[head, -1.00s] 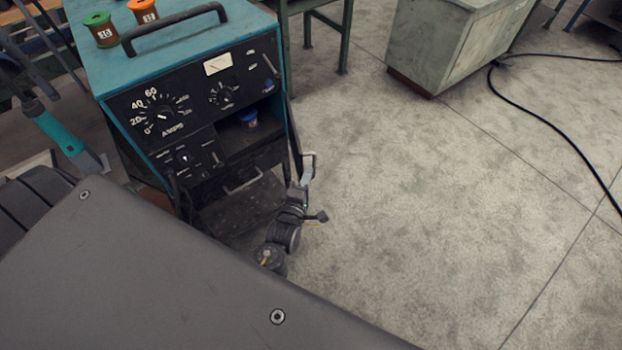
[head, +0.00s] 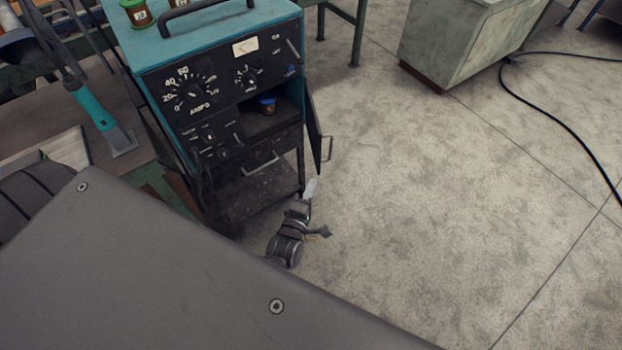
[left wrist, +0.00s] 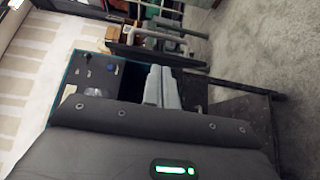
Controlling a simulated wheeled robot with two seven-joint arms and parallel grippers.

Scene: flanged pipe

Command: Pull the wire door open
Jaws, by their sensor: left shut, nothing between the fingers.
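The teal welding machine (head: 215,100) stands at upper left in the head view. Its wire door (head: 316,128) is a dark narrow panel, swung outward at the right of an open compartment (head: 272,125). A blue-topped spool (head: 267,106) stands inside. The door's grey handle (head: 327,149) sticks out to the right. My left gripper (head: 310,188) is shut and empty, below the handle and apart from it. Its pale fingers lie together in the left wrist view (left wrist: 162,88), close to the machine's front (left wrist: 90,78). My right gripper is not in view.
A lower bar handle (head: 260,161) is on the machine's front. A bench with a teal-handled scraper (head: 100,115) is at left. A grey cabinet (head: 455,45) stands at the back, with a black cable (head: 560,110) on the floor at right. The floor between is clear.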

